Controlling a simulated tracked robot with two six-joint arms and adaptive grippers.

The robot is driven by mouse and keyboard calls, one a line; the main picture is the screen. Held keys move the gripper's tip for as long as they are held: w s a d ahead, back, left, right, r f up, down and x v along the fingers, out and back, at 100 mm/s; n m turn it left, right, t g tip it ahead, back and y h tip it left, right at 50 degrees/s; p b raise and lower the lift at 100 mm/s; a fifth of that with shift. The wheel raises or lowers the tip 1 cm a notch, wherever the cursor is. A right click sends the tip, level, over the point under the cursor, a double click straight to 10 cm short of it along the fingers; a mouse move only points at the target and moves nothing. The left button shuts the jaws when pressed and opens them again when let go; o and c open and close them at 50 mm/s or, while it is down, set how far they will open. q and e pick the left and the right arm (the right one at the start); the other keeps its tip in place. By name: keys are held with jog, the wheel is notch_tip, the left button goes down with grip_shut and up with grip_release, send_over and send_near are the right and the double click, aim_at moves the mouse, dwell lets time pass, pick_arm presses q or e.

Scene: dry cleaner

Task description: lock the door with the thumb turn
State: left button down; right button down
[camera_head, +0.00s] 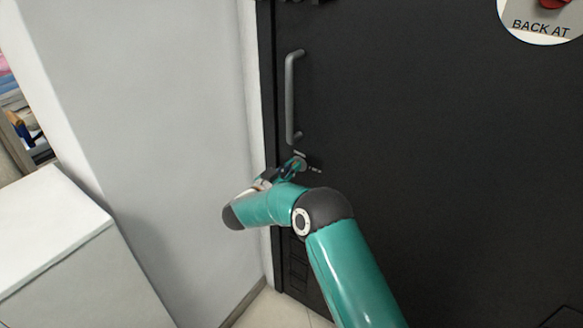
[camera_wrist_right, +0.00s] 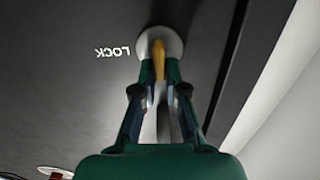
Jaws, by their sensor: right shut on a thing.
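The thumb turn (camera_wrist_right: 159,48) is a brass-coloured piece on a round pale plate (camera_wrist_right: 146,43) on the dark door (camera_head: 440,170). The word LOCK (camera_wrist_right: 112,51) is on the door beside it and reads upside down in the right wrist view. My right gripper (camera_wrist_right: 160,70) is shut on the thumb turn, one finger on each side. In the head view my right gripper (camera_head: 297,165) is at the door below the handle and mostly hides the thumb turn. How far the turn is rotated is hard to tell. My left gripper is not in view.
A grey vertical pull handle (camera_head: 292,98) is just above my right gripper. A pale wall (camera_head: 160,120) and a white cabinet (camera_head: 50,225) stand to the left. A round sign (camera_head: 543,18) hangs at the door's upper right. The door's middle is clear.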

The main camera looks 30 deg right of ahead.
jog(key=shift+s+f+m+b, duration=0.15)
jog(key=shift+f+m+b, duration=0.1)
jog(key=shift+m+b, duration=3)
jog(key=shift+s+f+m+b, duration=0.25)
jog(key=shift+m+b, duration=2.35)
jog(key=shift+b, duration=1.2)
jog(key=shift+s+f+m+b, duration=0.1)
jog(key=shift+f+m+b, duration=0.15)
jog(key=shift+m+b, duration=3)
jog(key=c, duration=1.2)
grip_release()
jog(key=shift+b, duration=0.3)
jog(key=shift+s, duration=0.1)
jog(key=v, duration=1.2)
jog(key=shift+f, duration=0.15)
